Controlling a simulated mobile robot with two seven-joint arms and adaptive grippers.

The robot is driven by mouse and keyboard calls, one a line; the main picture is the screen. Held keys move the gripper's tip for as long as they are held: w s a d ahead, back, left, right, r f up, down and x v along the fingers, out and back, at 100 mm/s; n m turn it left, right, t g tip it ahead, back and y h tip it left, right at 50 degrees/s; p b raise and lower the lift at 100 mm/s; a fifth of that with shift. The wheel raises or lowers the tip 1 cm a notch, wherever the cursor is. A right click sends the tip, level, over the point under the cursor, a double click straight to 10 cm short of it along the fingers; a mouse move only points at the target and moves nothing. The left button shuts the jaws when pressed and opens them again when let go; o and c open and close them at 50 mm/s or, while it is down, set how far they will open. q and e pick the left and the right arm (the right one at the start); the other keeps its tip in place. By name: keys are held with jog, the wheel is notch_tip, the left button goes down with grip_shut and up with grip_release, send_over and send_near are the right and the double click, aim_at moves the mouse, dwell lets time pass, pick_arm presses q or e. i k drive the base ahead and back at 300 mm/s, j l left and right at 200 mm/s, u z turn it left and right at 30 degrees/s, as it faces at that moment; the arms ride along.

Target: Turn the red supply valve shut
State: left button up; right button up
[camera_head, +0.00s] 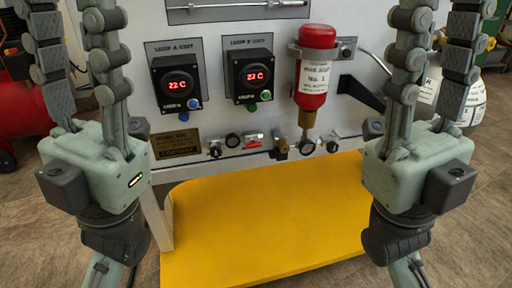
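A small valve with a red handle (253,143) sits in the row of fittings along the lower edge of the white panel. It is likely the red supply valve; its handle appears to lie roughly sideways, but it is too small to read its exact setting. My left gripper (71,25) is at the left, its fingers spread apart and pointing up the picture, with nothing between them. My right gripper (437,25) is at the right, likewise spread and empty. Both are well apart from the valve. The fingertips reach the top edge of the picture.
A red labelled cylinder (314,75) hangs on the white panel (219,112), beside two black display units (178,84) (249,75) reading 22 C. Several black knobs (307,146) flank the valve. A yellow platform (260,225) lies below. A red tank (22,105) stands at left.

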aim_at(253, 144)
jog(key=k+l, duration=1.05)
jog(key=l, duration=0.2)
jog(key=i+j, duration=0.2)
jog(key=i, duration=0.25)
